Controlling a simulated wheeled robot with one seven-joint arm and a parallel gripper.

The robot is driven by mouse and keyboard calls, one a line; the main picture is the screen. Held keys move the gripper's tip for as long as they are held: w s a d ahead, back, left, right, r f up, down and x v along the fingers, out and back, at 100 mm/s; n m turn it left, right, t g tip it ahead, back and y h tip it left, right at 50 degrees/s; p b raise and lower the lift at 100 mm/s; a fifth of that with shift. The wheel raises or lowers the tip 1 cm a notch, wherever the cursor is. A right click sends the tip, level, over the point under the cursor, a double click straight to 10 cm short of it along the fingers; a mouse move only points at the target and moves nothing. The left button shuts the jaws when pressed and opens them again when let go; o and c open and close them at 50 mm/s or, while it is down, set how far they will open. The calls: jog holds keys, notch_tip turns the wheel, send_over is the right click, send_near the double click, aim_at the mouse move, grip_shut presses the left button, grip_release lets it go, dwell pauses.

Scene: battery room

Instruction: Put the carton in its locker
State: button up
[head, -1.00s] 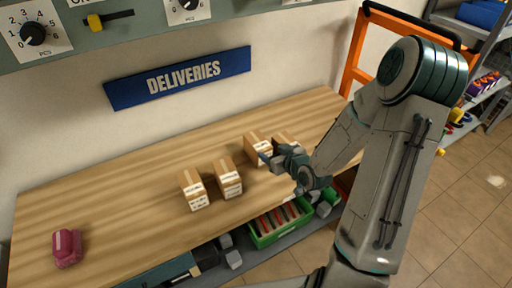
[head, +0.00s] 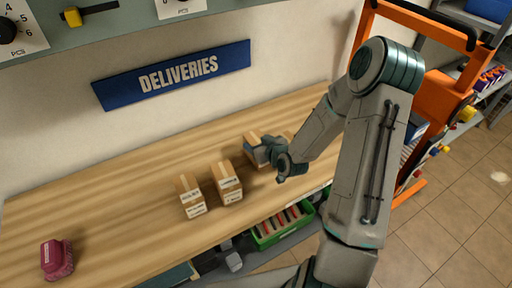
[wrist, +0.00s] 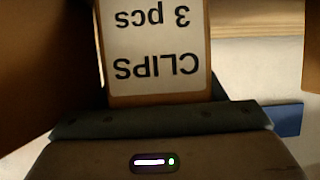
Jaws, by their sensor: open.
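Several brown cartons with white labels stand on the wooden bench. Two, a left carton (head: 190,196) and a middle carton (head: 228,183), stand side by side at its front. A third carton (head: 251,140) is farther right, partly hidden by my gripper (head: 262,153); a fourth behind my arm barely shows. My gripper is open at the third carton. In the wrist view, a carton label (wrist: 157,45) reading "CLIPS 3 pcs" upside down is close in front of my gripper's palm. I cannot tell whether the fingers touch it. No locker is identifiable.
The bench (head: 120,210) is clear on its left, apart from a pink object (head: 57,259). A blue "DELIVERIES" sign (head: 175,75) is on the wall behind. A green crate (head: 283,226) sits below the bench front. An orange frame (head: 440,95) stands right, beyond my arm.

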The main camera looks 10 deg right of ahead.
jog(key=shift+s+r, duration=0.1)
jog(key=shift+a, duration=0.1)
jog(key=c, duration=0.9)
